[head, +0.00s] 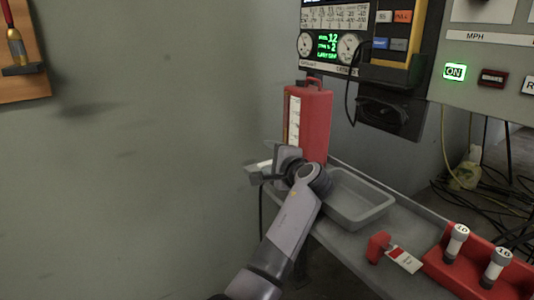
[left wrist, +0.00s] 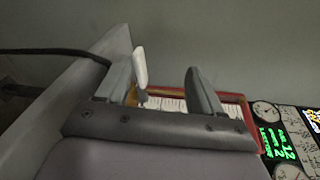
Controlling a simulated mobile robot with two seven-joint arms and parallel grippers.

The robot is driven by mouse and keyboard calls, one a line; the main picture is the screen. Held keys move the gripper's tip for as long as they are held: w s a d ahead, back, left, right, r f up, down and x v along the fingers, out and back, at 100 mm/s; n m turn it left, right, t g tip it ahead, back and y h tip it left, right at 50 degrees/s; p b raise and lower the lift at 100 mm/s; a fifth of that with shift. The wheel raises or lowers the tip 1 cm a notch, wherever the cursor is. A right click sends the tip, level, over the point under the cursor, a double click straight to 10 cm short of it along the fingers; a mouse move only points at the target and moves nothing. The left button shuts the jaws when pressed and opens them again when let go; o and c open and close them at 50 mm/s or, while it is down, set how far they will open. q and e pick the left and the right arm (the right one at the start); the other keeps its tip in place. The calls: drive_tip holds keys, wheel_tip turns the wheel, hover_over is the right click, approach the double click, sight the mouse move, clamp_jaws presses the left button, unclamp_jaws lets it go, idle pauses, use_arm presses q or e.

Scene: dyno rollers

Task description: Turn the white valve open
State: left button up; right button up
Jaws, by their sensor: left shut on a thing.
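The white valve (left wrist: 140,68) shows in the left wrist view as a slim white handle on a small stem, close against the left finger. A white piece of it (head: 262,166) shows in the head view beside the gripper. My left gripper (head: 262,176) is at the valve, just in front of the foot of the red canister (head: 311,118). In the left wrist view, the gripper's fingers (left wrist: 162,82) stand some way apart with the handle between them. The stem's lower end is partly hidden by the gripper. My right gripper is not in view.
A grey tray (head: 375,222) sits on the shelf right of my left arm. A red tool (head: 377,247) and a red rack (head: 450,277) with white-capped bottles lie nearer. A gauge panel (head: 330,45) hangs above.

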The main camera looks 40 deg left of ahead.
use_arm(q)
drive_tip(key=shift+s+d+r+y+p, duration=0.15)
drive_tip(key=shift+s+d+r+p, duration=0.1)
drive_tip(key=shift+d+r, duration=0.35)
drive_tip(key=shift+s+d+r+y+p, duration=0.1)
drive_tip(key=shift+s+d+r+y, duration=0.1)
drive_tip(key=shift+d+r, duration=0.35)
drive_tip(key=shift+c, duration=0.7)
drive_tip(key=shift+s+d+f, duration=0.2)
drive_tip(key=shift+s+d, duration=0.25)
drive_tip(key=shift+d, duration=0.05)
drive_tip(key=shift+f+p, duration=0.1)
drive_tip(key=shift+p, duration=0.45)
